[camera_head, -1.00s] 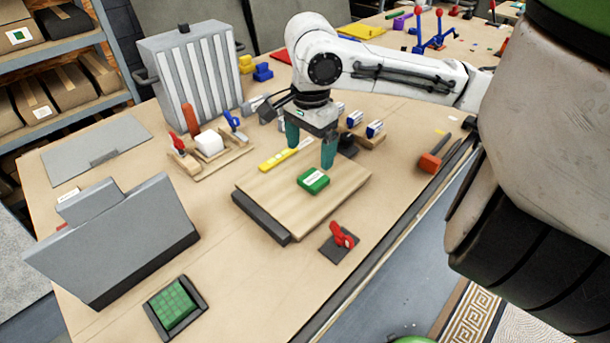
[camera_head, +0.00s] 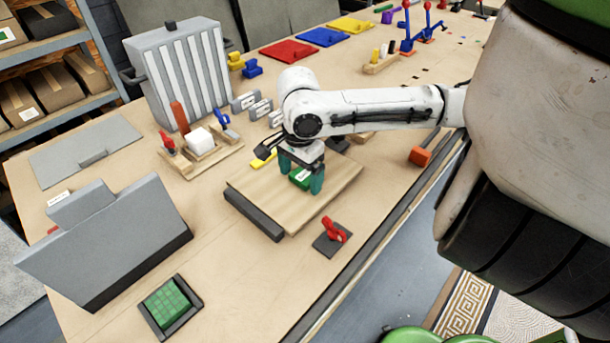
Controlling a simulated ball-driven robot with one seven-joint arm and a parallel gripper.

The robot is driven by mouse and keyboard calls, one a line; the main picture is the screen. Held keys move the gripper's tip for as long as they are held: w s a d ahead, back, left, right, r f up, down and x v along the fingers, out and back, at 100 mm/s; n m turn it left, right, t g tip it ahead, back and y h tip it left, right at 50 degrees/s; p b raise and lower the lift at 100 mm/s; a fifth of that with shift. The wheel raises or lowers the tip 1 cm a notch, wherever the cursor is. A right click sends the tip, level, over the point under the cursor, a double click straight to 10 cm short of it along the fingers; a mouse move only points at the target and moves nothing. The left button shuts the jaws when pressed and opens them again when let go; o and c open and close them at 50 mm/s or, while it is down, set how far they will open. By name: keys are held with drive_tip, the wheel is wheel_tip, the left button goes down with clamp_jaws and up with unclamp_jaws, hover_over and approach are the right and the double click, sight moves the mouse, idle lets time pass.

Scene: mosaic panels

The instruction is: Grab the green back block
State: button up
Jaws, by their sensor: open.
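The green block (camera_head: 298,180) with a white label lies on the wooden board (camera_head: 285,207) in the middle of the table. My gripper (camera_head: 301,178) is open above the board. Its two teal fingers are on either side of the green block, low around it. I cannot tell whether the fingers touch the block. The gripper body and one finger hide part of it.
A red clamp (camera_head: 333,232) on a dark plate is close to the board's front right. A grey upright panel (camera_head: 110,240) and a tray of green tiles (camera_head: 168,305) stand at the left. An orange hammer (camera_head: 421,156) lies near the right edge.

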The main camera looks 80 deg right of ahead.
drive_tip(key=c, duration=1.1)
drive_tip(key=shift+c, duration=0.2)
drive_tip(key=shift+r, duration=0.15)
